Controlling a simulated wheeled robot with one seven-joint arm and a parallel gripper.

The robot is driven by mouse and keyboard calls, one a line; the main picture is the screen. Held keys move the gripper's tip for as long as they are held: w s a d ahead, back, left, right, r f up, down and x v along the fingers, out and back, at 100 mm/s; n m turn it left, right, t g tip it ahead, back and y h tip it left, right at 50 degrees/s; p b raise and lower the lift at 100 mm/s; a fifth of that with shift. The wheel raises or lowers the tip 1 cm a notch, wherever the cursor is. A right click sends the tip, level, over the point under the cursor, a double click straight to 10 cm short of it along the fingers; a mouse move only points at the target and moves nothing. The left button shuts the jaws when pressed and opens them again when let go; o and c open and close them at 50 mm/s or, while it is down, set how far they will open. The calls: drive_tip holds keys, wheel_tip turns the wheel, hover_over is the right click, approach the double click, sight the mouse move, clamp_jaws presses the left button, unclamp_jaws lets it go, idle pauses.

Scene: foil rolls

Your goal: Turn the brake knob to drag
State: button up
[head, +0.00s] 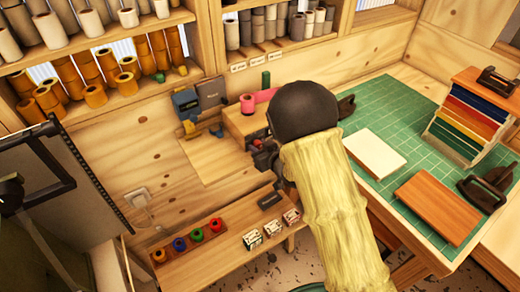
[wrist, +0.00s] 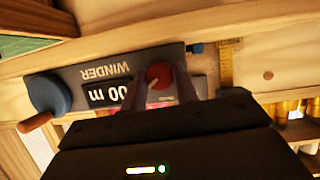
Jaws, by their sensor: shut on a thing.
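In the wrist view, the grey winder body (wrist: 75,85) carries upside-down lettering "WINDER" and a dark display (wrist: 105,94) whose visible part reads "00 m". A round red knob (wrist: 159,74) sits on its face, and I take this for the brake knob. My gripper (wrist: 160,84) has one finger on each side of the red knob and is shut on it. The knob's markings are hidden or too small to read. In the head view my arm covers the knob and most of the gripper.
A blue wheel (wrist: 48,93) with a wooden crank handle (wrist: 38,122) is at the winder's left in the wrist view. In the head view, a pink roll (head: 262,97) stands close to my arm. A green mat (head: 400,110) with a white board (head: 374,154) lies right.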

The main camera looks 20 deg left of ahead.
drive_tip(key=n+b, duration=0.1)
drive_tip(key=b, duration=0.1)
drive_tip(key=n+t+h+b, duration=0.1)
drive_tip(key=b, duration=0.2)
drive_tip(key=shift+a+f, duration=0.1)
drive_tip(key=shift+f, duration=0.3)
drive_tip(key=n+t+b, duration=0.1)
drive_tip(key=b, duration=0.3)
drive_tip(key=shift+s+n, duration=0.15)
drive_tip(key=shift+n, duration=0.25)
drive_tip(key=n+t+h+b, duration=0.1)
drive_tip(key=n+b, duration=0.1)
drive_tip(key=b, duration=0.2)
drive_tip(key=shift+a+t, duration=0.1)
drive_tip(key=shift+t, duration=0.2)
drive_tip(key=shift+r+n+t+b, duration=0.15)
drive_tip(key=shift+n+t+b, duration=0.25)
drive_tip(key=shift+n+b, duration=0.55)
drive_tip(key=o, duration=1)
drive_tip(key=shift+s+r, duration=0.1)
drive_tip(key=shift+c, duration=0.2)
